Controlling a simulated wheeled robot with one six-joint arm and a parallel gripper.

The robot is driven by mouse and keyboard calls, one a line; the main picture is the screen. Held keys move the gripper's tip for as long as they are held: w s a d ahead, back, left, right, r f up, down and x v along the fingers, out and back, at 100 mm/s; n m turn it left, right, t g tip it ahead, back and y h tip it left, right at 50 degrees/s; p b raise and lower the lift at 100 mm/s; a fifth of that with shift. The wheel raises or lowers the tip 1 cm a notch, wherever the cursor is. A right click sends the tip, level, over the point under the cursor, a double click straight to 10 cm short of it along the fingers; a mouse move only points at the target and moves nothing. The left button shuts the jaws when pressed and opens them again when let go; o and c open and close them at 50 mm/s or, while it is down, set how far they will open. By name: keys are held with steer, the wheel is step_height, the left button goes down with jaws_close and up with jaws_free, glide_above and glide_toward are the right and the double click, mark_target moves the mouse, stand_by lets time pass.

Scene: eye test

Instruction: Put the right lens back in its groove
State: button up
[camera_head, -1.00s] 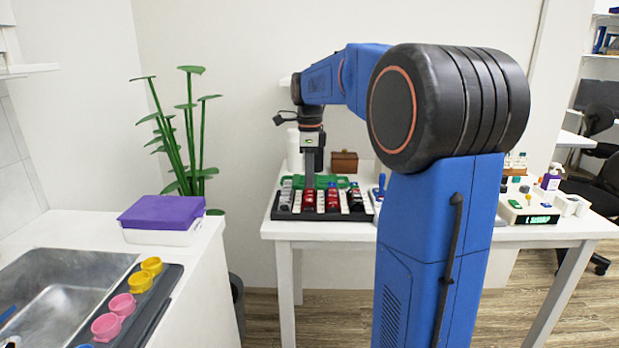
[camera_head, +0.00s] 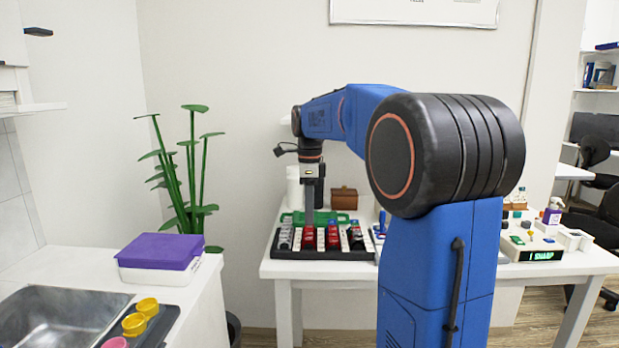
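A black lens tray (camera_head: 320,255) lies on the white table, with rows of red, dark and grey lenses standing in it. I cannot tell which single lens is the right one, nor see an empty groove clearly. My gripper (camera_head: 308,220) points straight down over the left-middle part of the tray, its tips at the tops of the lenses beside the red ones (camera_head: 332,238). The fingers look like one grey bar from here, so whether they are open, shut or holding a lens is not visible.
A green case (camera_head: 296,216) lies behind the tray, with a brown box (camera_head: 344,198) and a white cylinder (camera_head: 293,190) farther back. To the right, past my arm, a device with a lit display reading SHARP (camera_head: 544,256) stands on the table. A purple-lidded box (camera_head: 160,252) sits on the left counter.

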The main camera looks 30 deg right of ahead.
step_height(320, 180, up, 15)
steer(key=shift+r, duration=0.15)
stand_by(0.8)
